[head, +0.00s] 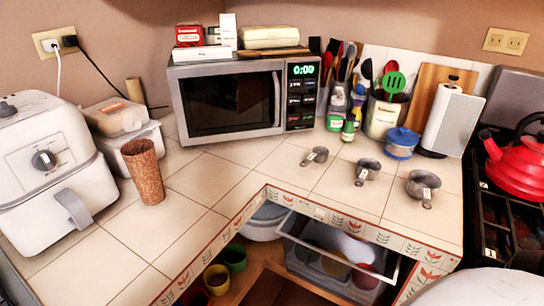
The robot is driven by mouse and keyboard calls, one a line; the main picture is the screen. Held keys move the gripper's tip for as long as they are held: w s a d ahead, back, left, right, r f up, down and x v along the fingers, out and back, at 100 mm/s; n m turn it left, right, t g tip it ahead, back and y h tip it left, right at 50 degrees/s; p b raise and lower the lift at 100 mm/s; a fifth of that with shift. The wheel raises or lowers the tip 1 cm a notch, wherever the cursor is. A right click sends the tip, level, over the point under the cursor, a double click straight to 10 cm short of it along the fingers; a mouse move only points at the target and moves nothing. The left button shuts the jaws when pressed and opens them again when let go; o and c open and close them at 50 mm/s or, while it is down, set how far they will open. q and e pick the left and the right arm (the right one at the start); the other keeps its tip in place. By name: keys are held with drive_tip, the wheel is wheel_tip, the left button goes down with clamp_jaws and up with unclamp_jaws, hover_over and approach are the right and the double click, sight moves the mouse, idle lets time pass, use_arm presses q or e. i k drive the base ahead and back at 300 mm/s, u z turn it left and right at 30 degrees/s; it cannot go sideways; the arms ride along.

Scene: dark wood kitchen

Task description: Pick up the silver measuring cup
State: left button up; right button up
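Three silver measuring cups with handles stand apart on the tiled counter (240,180) in the head view. The smallest-looking cup (318,154) is at the left, its handle toward the lower left. The middle cup (368,169) has its handle toward the front. The largest-looking cup (422,183) is at the right, closest to the stove, with its handle toward the front. I cannot tell which one the task means. Neither of my grippers shows in this view.
A red kettle (518,165) sits on the stove at right. A brown tumbler (144,172) stands left.

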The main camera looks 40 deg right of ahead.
sight(365, 176)
drive_tip(key=u, duration=0.75)
drive_tip(key=k, duration=0.7)
drive_tip(key=z, duration=1.35)
